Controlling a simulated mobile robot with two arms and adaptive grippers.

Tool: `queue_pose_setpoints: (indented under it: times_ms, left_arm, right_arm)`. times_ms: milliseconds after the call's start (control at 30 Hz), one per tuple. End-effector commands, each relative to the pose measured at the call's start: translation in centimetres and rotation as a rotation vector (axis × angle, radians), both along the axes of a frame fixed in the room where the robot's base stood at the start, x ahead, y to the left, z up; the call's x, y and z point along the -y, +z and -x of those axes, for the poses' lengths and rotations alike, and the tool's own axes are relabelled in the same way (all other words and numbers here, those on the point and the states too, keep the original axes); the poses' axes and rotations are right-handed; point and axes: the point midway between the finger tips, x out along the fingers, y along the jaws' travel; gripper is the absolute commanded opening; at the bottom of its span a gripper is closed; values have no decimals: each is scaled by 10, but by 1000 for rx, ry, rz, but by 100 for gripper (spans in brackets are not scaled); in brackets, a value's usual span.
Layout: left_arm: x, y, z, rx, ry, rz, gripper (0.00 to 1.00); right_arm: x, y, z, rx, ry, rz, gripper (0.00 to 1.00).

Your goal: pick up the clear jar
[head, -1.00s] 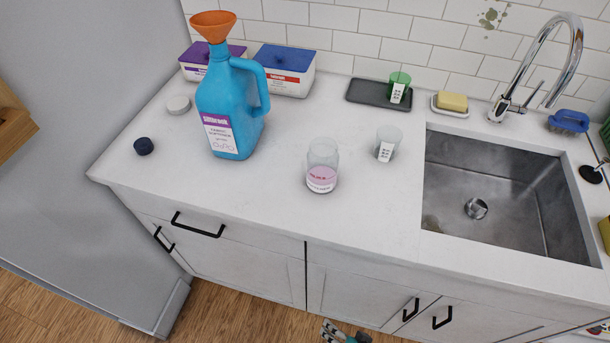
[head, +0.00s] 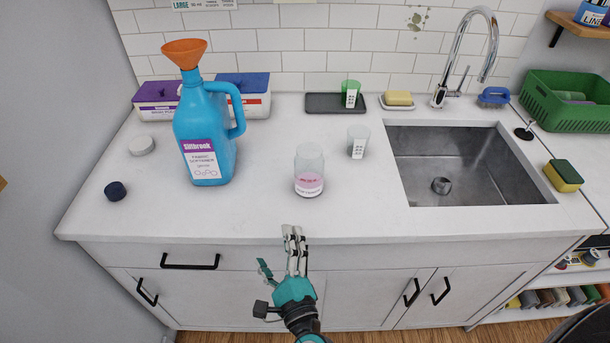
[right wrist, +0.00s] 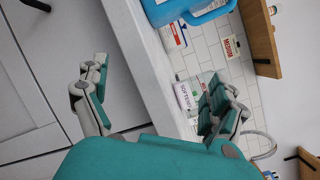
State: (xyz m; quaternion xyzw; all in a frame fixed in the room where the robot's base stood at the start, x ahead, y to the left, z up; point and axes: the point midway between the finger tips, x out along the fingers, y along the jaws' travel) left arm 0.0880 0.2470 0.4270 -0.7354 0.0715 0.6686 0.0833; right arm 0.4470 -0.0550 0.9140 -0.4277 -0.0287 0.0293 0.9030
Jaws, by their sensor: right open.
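The clear jar (head: 309,165) stands upright on the white counter, left of the sink, with a pink band and a white label on its lower part. In the right wrist view, its label (right wrist: 183,97) shows beside my finger, which hides part of the jar. My right gripper (head: 279,248) is open and empty, in front of the counter's front edge and short of the jar. Its spread fingers (right wrist: 158,75) also show in the right wrist view. My left gripper is not in view.
A tall blue jug (head: 207,130) with an orange funnel (head: 184,53) stands left of the jar. A small clear cup (head: 358,142) is behind it to the right, near the sink (head: 460,165). A dark cap (head: 115,191) lies far left. The counter in front of the jar is clear.

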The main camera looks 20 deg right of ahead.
Motion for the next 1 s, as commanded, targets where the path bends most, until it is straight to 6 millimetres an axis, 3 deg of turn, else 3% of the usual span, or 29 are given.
queue_pose_setpoints:
  times_ms: [200,433,567,1000]
  left_arm:
    - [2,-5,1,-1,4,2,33]
    - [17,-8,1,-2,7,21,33]
    - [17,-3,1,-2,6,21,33]
    - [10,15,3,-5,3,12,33]
  right_arm:
    - [27,37,0,56,-185,-438,95]
    - [54,51,9,93,-357,-851,95]
    - [61,54,0,99,-381,-907,95]
    - [90,53,-84,98,-377,-898,95]
